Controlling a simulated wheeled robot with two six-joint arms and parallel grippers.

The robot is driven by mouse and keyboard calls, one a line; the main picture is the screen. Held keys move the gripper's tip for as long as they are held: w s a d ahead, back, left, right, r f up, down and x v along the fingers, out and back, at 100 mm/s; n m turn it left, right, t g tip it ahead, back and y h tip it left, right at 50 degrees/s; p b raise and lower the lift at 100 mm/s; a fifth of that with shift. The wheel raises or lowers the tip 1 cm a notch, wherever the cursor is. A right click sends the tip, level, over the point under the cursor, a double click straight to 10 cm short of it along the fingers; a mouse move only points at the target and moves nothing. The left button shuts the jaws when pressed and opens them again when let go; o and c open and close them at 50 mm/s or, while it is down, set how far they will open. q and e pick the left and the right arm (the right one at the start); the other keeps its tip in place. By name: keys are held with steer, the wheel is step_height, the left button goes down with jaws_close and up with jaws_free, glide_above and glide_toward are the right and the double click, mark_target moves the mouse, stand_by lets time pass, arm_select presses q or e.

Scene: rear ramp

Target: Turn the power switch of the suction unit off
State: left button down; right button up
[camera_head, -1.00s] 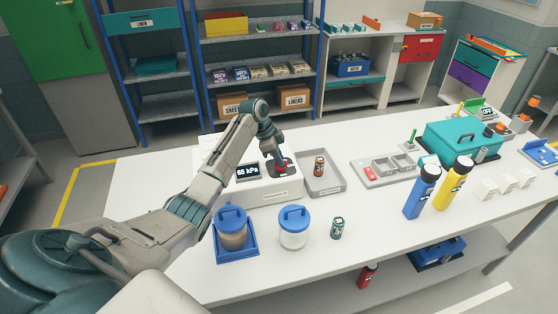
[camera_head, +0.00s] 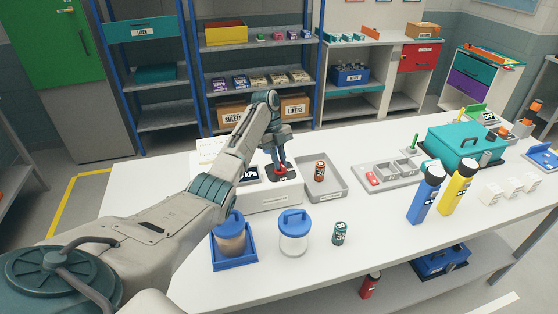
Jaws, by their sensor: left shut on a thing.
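The suction unit (camera_head: 268,197) is a white box on the table with a dark display (camera_head: 249,174) on its top, partly hidden by my left arm. A red power switch (camera_head: 281,171) sits on a dark plate at the unit's right side. My left gripper (camera_head: 280,167) points down from above and is shut on the red switch. The switch's exact setting is too small to tell. My right gripper is not in view.
A grey tray (camera_head: 334,190) with a brown can (camera_head: 320,171) stands right beside the unit. In front are a blue-lidded jar in a blue tray (camera_head: 236,263), a clear jar (camera_head: 294,241) and a green can (camera_head: 339,233). Blue and yellow bottles stand further right.

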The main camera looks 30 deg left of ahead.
arm_select(q)
steer(key=shift+w+r+m+g+p, duration=0.15)
steer(key=shift+m+g+p, duration=0.35)
steer(key=shift+m, duration=0.6)
steer(key=shift+m+y+p, duration=0.35)
steer(key=shift+m+y, duration=0.05)
steer(key=shift+m, duration=0.4)
steer(key=c, duration=1.4)
jaws_free()
steer(key=shift+c, duration=0.2)
